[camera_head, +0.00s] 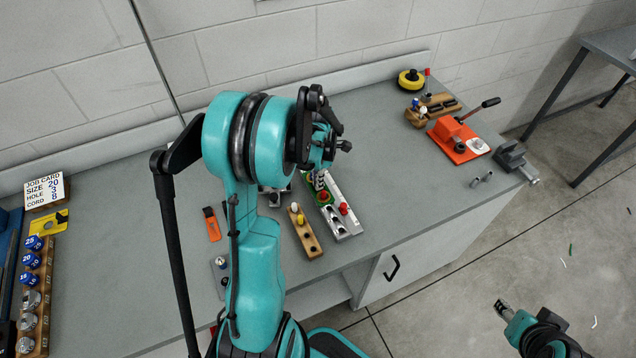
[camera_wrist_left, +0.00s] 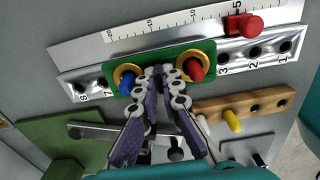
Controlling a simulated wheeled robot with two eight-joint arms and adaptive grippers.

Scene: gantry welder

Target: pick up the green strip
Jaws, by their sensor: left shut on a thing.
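The green strip (camera_wrist_left: 175,48) lies on a silver rail in the left wrist view. It has two brass rings, with a blue peg (camera_wrist_left: 127,83) in one and a red peg (camera_wrist_left: 194,68) in the other. In the head view the strip (camera_head: 321,197) shows only partly past my arm. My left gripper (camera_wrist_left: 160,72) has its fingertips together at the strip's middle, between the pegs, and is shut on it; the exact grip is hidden. My right gripper (camera_head: 503,308) is at the lower right over the floor, and its jaws are too small to judge.
The rail (camera_head: 346,222) has numbered holes and a red knob (camera_head: 343,209). A wooden peg block (camera_head: 305,232) stands close to it. A red lever tool (camera_head: 458,142) and a vise (camera_head: 513,160) are at the bench's right.

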